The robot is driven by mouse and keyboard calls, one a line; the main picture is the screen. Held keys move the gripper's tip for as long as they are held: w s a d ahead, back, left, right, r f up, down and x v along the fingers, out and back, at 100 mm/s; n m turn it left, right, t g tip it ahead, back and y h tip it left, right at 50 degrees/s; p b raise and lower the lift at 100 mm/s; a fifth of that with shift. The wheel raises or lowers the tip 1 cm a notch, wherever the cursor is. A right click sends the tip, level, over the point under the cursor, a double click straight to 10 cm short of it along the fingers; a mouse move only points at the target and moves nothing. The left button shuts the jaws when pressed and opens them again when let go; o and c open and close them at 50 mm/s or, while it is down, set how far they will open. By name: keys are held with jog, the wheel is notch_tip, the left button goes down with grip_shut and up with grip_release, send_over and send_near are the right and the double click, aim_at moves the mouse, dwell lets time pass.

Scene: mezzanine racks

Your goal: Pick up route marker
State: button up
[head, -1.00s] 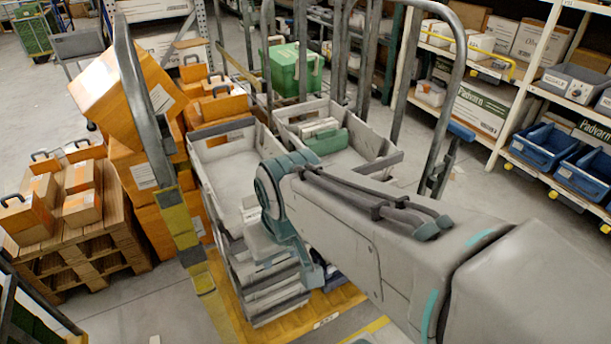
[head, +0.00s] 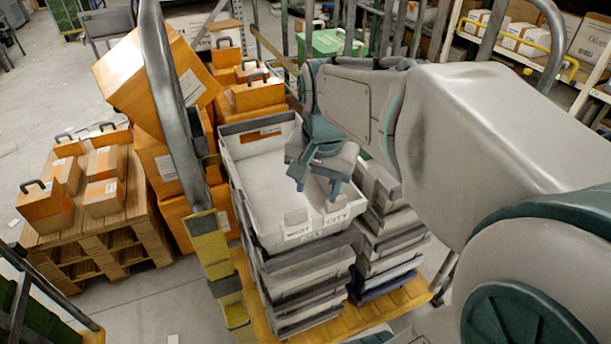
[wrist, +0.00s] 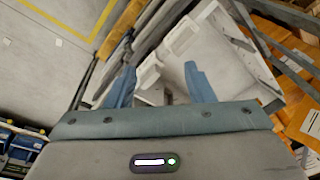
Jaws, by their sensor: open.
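Two small white markers are on the near rim of the top grey tote (head: 262,195). The left marker (head: 297,225) seems to read WEST and the right marker (head: 337,215) seems to read CITY. I cannot tell which is the route marker. My gripper (head: 317,187) is open, pointing down just above the tote's near end, apart from both markers in the head view. In the wrist view, one white marker (wrist: 149,74) shows between the blue fingers, nearer the left one. Another white piece (wrist: 205,12) shows further up.
A second stack of grey totes (head: 392,232) stands close on the right, partly behind my arm. A grey upright rail (head: 172,100) rises left of the totes. Orange boxes (head: 150,80) are piled behind it, beside a loaded pallet (head: 95,245). Floor shows at front left.

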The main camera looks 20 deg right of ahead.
aim_at(335, 208)
jog(key=w+d+f+m+g+b, duration=0.1)
jog(key=w+d+m+g+b, duration=0.15)
jog(key=w+d+m, duration=0.55)
jog(key=shift+m+t, duration=0.45)
jog(key=shift+m, duration=0.15)
jog(key=f, duration=0.3)
jog(key=s+f, duration=0.1)
jog(key=f, duration=0.1)
jog(key=f+b, duration=0.1)
jog(key=f, duration=0.2)
jog(key=shift+s+a+f, duration=0.35)
jog(key=shift+s+a, duration=0.05)
jog(key=shift+s+d+f, duration=0.1)
jog(key=shift+f, duration=1.25)
jog(key=shift+d+f, duration=0.1)
jog(key=shift+f, duration=1.25)
grip_shut()
